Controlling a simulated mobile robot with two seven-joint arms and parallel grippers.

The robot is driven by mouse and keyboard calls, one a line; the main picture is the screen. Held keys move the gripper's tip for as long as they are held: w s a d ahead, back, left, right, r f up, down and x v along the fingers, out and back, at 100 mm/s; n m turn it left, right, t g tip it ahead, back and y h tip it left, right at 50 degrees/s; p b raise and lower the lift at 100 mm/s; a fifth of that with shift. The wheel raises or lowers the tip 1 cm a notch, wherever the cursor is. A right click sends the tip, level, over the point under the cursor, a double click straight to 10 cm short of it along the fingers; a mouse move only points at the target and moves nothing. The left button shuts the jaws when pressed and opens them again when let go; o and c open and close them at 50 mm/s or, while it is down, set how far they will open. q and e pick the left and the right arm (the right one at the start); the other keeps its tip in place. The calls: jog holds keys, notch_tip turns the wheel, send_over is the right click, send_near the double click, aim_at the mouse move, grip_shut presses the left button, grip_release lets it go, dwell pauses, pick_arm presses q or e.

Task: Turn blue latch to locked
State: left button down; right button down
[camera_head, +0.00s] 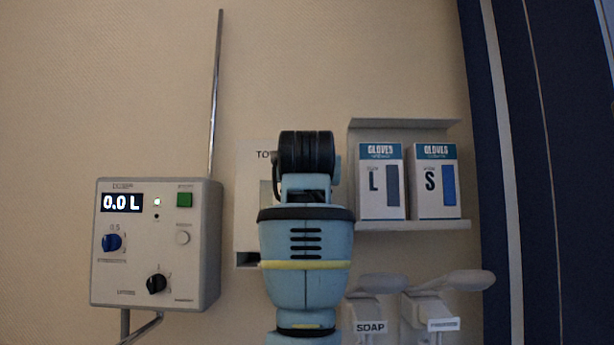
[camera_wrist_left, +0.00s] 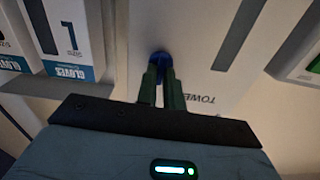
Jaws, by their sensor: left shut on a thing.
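The blue latch (camera_wrist_left: 158,58) shows in the left wrist view as a small round blue part on the towel dispenser's pale face (camera_wrist_left: 200,65). My left gripper (camera_wrist_left: 161,77) has its two green fingers shut on the blue latch, one on each side at the tips. The fingers cover part of the latch, so its turn angle cannot be told. In the head view my arm stands in front of the towel dispenser (camera_head: 247,215) and hides the latch and the fingers. My right gripper is in neither view.
Left of the dispenser is a grey control box (camera_head: 205,250) with a blue knob (camera_head: 112,242), black knob (camera_head: 156,283) and a thin metal rod (camera_head: 215,95) above. Right are glove boxes (camera_head: 380,180) on a shelf, soap dispensers (camera_head: 370,310) below and a dark curtain (camera_head: 560,170).

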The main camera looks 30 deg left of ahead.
pick_arm(q)
jog(key=shift+w+d+f+m, duration=0.1)
jog(key=shift+f+m, duration=0.05)
jog(key=shift+m, duration=4.15)
jog(key=shift+d+f+m, duration=0.1)
jog(key=shift+m, duration=4.2)
jog(key=c, duration=1.5)
grip_release()
